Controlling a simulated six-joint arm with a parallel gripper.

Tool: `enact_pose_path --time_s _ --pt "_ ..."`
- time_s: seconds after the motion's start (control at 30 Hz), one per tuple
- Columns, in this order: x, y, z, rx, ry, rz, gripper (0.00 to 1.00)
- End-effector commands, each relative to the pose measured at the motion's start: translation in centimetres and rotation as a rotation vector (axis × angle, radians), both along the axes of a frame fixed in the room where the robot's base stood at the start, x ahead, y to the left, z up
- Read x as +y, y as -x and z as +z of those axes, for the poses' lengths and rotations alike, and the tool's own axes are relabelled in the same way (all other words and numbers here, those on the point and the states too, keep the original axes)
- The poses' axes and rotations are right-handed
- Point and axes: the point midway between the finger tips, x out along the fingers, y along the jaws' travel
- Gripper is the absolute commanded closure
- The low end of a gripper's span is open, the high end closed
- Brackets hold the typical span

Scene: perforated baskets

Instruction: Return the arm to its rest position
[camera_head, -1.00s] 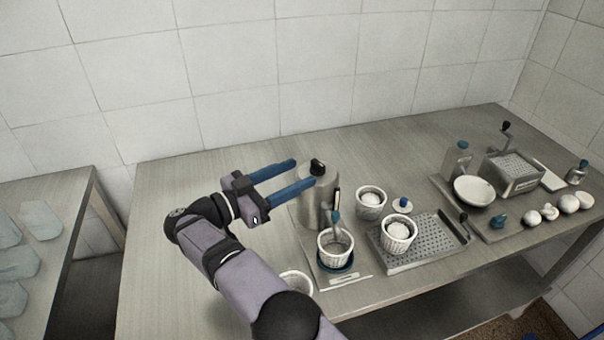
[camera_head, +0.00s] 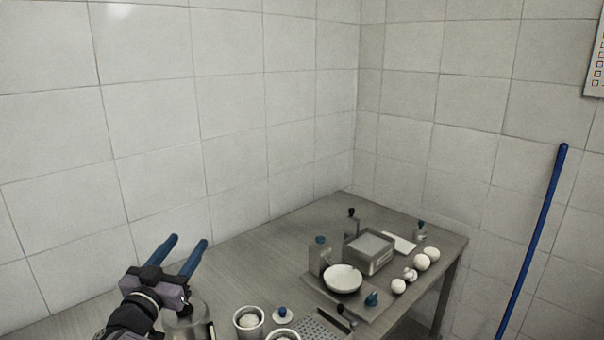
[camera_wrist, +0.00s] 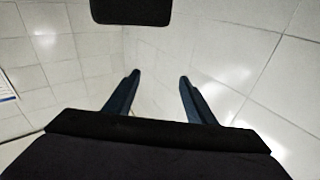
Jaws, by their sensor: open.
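My gripper (camera_head: 188,248) shows at the lower left of the head view, with its two blue fingers apart and nothing between them. The fingers point up and away toward the tiled wall, above the left part of the metal table (camera_head: 240,262). In the wrist view my gripper (camera_wrist: 157,85) is also open and empty, with only white wall tiles beyond the fingertips. My forearm is mostly cut off by the bottom edge of the head view.
A metal canister (camera_head: 186,322) stands just below my gripper. White perforated baskets (camera_head: 249,322) stand right of it. Farther right are a white bowl (camera_head: 343,279), a grater box (camera_head: 369,252), a bottle (camera_head: 320,256) and several white round items (camera_head: 421,262). A blue pole (camera_head: 533,240) leans at the right wall.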

Motion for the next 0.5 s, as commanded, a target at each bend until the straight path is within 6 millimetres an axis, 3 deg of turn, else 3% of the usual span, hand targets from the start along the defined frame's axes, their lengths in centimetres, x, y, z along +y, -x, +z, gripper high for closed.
enact_pose_path --time_s 0.03,0.1,0.27,0.37,0.5 --pt "-1.5 -2.2 1.6 0.004 0.006 0.050 0.50" --pt "-2.8 -4.3 2.3 0.027 0.019 0.136 0.50" --pt "-7.1 -7.0 1.8 0.158 0.059 0.312 0.50" --pt "-11.0 -6.7 -0.4 0.300 0.082 0.399 0.50" --pt "-17.7 -3.4 -5.0 0.558 0.099 0.467 0.50"
